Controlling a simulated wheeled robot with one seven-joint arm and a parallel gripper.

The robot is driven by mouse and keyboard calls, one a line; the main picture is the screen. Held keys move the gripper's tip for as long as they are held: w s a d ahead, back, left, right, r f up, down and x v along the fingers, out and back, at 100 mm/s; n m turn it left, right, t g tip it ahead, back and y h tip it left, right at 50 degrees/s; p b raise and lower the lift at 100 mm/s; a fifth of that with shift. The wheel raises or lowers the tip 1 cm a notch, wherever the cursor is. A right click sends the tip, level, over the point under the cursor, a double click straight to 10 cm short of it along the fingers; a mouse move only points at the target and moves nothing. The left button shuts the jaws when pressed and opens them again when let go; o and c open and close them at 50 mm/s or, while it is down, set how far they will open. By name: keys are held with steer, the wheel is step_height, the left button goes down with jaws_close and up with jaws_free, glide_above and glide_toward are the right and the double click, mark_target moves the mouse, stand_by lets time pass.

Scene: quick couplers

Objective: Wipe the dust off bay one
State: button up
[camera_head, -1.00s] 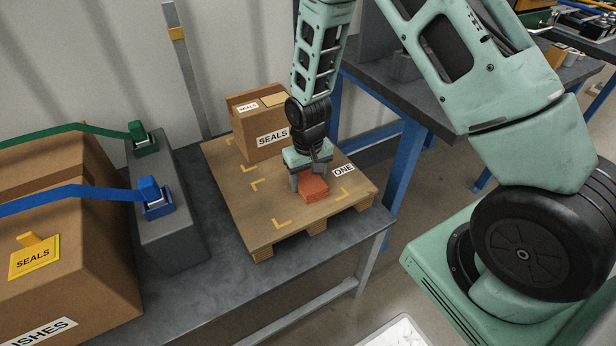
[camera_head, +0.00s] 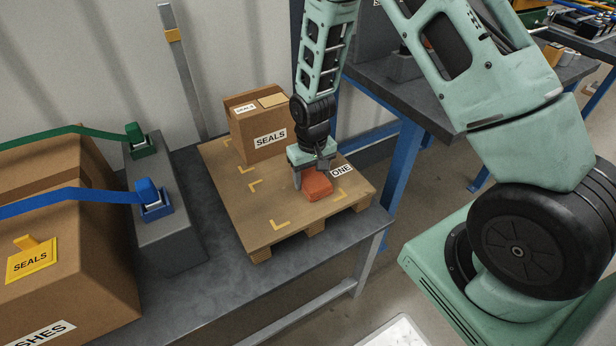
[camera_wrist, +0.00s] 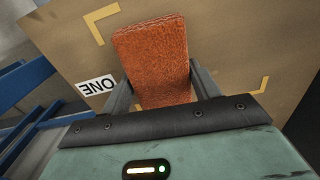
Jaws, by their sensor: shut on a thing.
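My gripper (camera_head: 314,176) is shut on an orange-red sponge-like block (camera_head: 318,185). In the wrist view the block (camera_wrist: 152,58) sits between the two fingers (camera_wrist: 160,92), with its long side reaching away from the palm. The block is low over the right part of a wooden pallet board (camera_head: 240,215), within yellow corner marks next to the ONE label (camera_head: 341,170). I cannot tell if the block touches the board. The ONE label also shows in the wrist view (camera_wrist: 97,85). No dust can be made out on the board.
A carton marked SEALS (camera_head: 262,135) stands on the pallet behind and left of my gripper. A grey block with green (camera_head: 140,140) and blue (camera_head: 153,200) couplers stands left on the dark table (camera_head: 200,290). A large carton (camera_head: 100,270) is at far left.

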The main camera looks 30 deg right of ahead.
steer(key=shift+a+f, duration=0.2)
steer(key=shift+a, duration=0.55)
step_height(320, 180, up, 6)
steer(key=p, duration=0.5)
steer(key=shift+r, duration=0.1)
